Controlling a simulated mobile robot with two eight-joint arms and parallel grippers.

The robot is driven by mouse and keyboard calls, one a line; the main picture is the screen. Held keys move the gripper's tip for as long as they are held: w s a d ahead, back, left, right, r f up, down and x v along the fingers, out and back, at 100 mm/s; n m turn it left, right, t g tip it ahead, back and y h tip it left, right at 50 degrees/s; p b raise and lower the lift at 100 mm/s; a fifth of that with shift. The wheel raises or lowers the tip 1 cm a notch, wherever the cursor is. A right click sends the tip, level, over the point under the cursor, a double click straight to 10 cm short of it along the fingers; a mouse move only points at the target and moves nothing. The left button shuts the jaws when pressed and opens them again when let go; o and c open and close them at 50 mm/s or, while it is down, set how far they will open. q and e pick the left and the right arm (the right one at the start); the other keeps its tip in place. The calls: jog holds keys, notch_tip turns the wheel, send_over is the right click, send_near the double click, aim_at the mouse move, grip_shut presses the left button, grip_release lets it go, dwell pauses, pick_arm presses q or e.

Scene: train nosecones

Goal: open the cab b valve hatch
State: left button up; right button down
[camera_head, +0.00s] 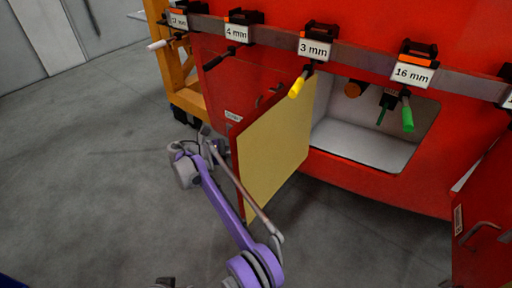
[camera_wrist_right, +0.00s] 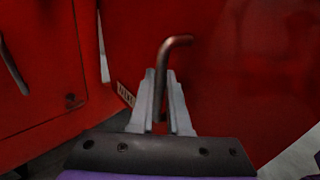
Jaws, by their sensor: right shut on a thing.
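The hatch (camera_head: 275,150) on the red nosecone stands swung outward, its pale yellow inner face towards the head camera. My right gripper (camera_wrist_right: 160,92) is shut on a bent copper-coloured handle (camera_wrist_right: 176,42) on a red panel. In the head view my purple right arm reaches to the hatch's outer left side, where the fingers are hard to make out. My left gripper is not in view.
A rail (camera_head: 270,38) across the nosecone carries labelled holders with tools, including a yellow-handled one (camera_head: 297,86) and a green-handled one (camera_head: 407,115) near the opening. Another red panel with a handle (camera_head: 485,228) is at right. Grey floor (camera_head: 90,160) at left is clear.

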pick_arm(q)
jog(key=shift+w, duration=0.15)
pick_arm(e)
jog(key=shift+w+d+r, duration=0.1)
jog(key=shift+w, duration=0.05)
jog(key=c, duration=0.9)
grip_release()
jog(key=shift+d, duration=0.1)
jog(key=shift+a, duration=0.2)
